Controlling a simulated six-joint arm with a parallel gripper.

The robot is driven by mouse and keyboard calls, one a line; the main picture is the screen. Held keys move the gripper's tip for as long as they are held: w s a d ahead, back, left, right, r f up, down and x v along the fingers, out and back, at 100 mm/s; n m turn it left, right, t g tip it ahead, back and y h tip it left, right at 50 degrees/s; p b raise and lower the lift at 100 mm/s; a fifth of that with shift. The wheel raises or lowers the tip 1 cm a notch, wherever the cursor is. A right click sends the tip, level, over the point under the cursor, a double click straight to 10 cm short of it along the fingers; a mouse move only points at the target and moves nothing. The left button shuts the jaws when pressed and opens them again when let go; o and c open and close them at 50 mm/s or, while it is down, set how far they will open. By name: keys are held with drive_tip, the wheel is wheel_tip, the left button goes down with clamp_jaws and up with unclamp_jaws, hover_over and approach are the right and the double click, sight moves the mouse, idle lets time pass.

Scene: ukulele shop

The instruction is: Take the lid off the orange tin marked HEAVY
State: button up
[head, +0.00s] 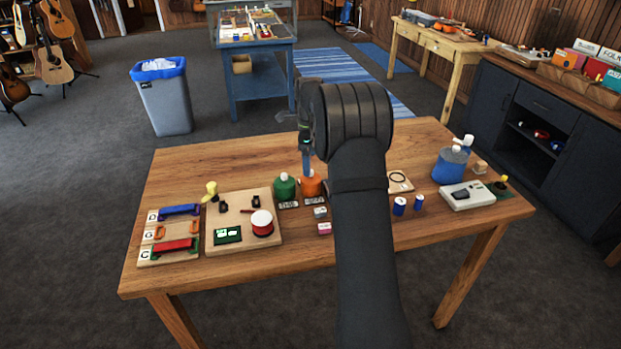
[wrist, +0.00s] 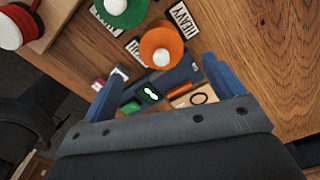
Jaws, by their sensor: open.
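The orange tin (head: 312,187) stands near the middle of the wooden table, beside the green tin (head: 285,187). In the wrist view, the orange lid (wrist: 151,42) with its pale round knob (wrist: 161,57) sits on top of the tin. A white card reading HEAVY (wrist: 184,18) lies beside it. In the head view, my gripper (head: 306,165) is just above the orange tin; my arm hides part of that area.
The green tin (wrist: 124,12) is close by. To the left are a board with a red spool (head: 262,223) and a rack of coloured handles (head: 175,247). Right of my arm are small blue cans (head: 399,206), a blue jar (head: 450,166) and a white device (head: 466,196). The table's back edge area is mostly clear.

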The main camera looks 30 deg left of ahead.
sight(314, 179)
drive_tip(key=shift+w+d+f, duration=0.1)
drive_tip(key=shift+f, duration=2.7)
drive_tip(key=c, duration=1.1)
